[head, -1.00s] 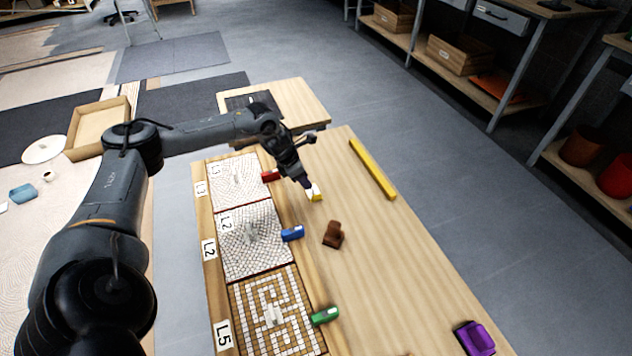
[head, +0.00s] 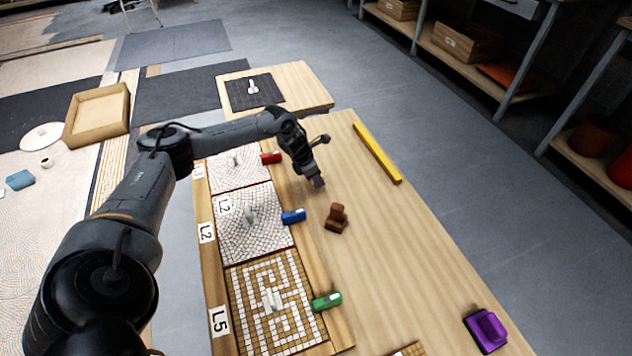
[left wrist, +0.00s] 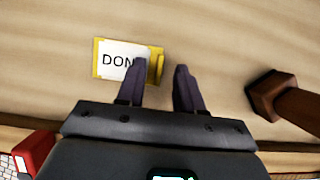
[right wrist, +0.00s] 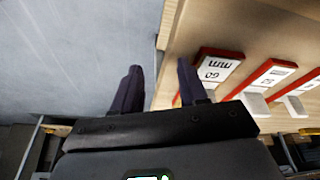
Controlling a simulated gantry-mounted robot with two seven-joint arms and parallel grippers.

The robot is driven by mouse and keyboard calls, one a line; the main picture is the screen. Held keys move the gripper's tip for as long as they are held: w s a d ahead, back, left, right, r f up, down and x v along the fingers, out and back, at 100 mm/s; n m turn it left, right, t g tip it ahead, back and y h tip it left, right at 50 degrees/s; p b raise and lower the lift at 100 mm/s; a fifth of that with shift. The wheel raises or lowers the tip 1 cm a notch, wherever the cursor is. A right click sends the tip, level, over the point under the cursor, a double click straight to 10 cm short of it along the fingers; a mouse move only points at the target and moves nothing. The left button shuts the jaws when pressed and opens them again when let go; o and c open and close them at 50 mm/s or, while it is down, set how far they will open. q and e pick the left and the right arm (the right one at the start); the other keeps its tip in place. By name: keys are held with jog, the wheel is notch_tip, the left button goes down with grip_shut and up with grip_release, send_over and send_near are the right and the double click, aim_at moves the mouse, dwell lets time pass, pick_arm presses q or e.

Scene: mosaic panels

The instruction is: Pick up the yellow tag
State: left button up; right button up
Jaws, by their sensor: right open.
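The yellow tag (left wrist: 128,61) lies on the wooden table in the left wrist view, a yellow plate with a raised yellow edge and a white label reading "DON", its end covered by a finger. My left gripper (left wrist: 160,72) is open above it; one finger overlaps the label and the raised edge shows in the gap between the fingers. I cannot tell whether they touch. In the head view my left gripper (head: 318,182) is low over the table and the tag is hidden behind it. My right gripper (right wrist: 160,70) is open and empty in the right wrist view.
A brown block (head: 336,218) stands near the left gripper. Red (head: 271,157), blue (head: 293,216) and green (head: 327,301) tags lie beside the mosaic panels. A yellow bar (head: 377,153) lies along the far edge, a purple object (head: 486,330) at lower right. Red-framed plates (right wrist: 217,66) are near the right gripper.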

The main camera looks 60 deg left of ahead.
pick_arm(q)
jog(key=shift+w+f, duration=0.2)
jog(key=shift+f, duration=0.2)
jog(key=shift+r, duration=0.1)
grip_shut()
